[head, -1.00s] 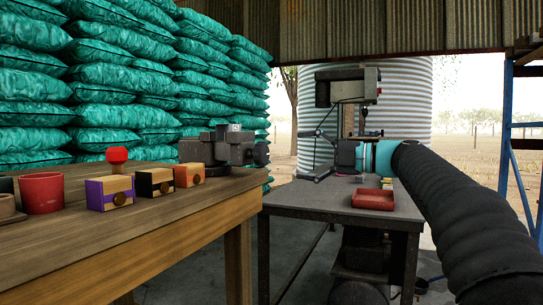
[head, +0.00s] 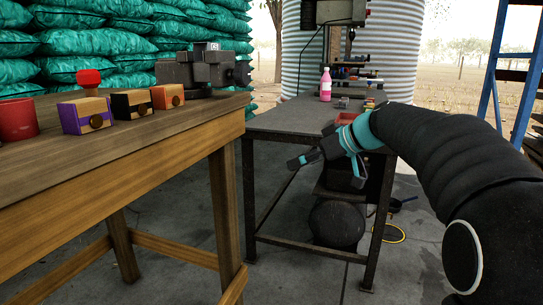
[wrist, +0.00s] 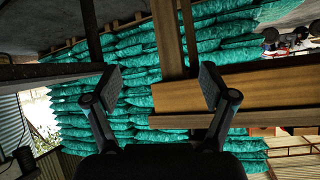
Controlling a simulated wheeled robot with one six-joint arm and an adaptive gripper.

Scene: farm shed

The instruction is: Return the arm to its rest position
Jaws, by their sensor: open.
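My gripper (head: 322,172) is in the head view, in front of the near edge of the dark metal table and below its top. My black-sleeved arm reaches to it from the right. In the wrist view my gripper (wrist: 157,88) has its two fingers spread wide with nothing between them. The wrist view is tilted and shows the wooden bench (wrist: 255,90) and the green sacks (wrist: 75,105) beyond the fingers.
The wooden bench (head: 130,175) stands left with several small boxes, a red pot (head: 18,118) and a dark vise (head: 200,68). Open floor lies between bench and table.

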